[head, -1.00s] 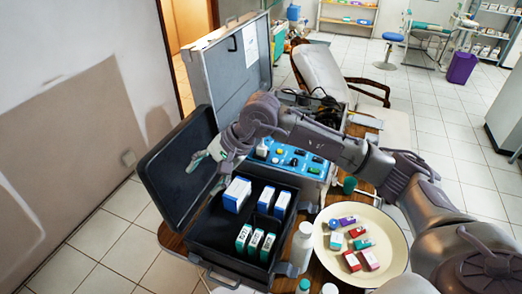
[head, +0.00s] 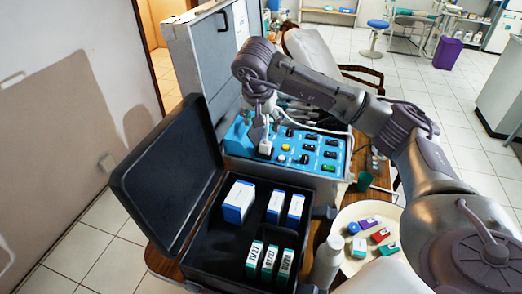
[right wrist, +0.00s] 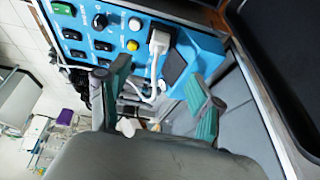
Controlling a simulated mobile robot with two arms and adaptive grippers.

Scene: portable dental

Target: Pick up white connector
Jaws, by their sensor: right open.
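The white connector (head: 265,147) stands on the blue control panel (head: 320,150) at its left part, below my right gripper. It also shows in the right wrist view (right wrist: 159,40), with a white cable (right wrist: 154,72) running from it. My right gripper (head: 260,128) is over the panel's left end, partly hidden by its own wrist. In the wrist view its two green-padded fingers (right wrist: 160,90) are spread wide and empty; the connector lies beyond the tips, between their directions. My left gripper is not in view.
An open black case (head: 215,245) with several boxes stands in front of the panel, its lid (head: 170,175) raised at left. A tall grey lid (head: 205,60) stands behind. A cream plate (head: 352,262) with small boxes and a white bottle (head: 327,262) are at the right front.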

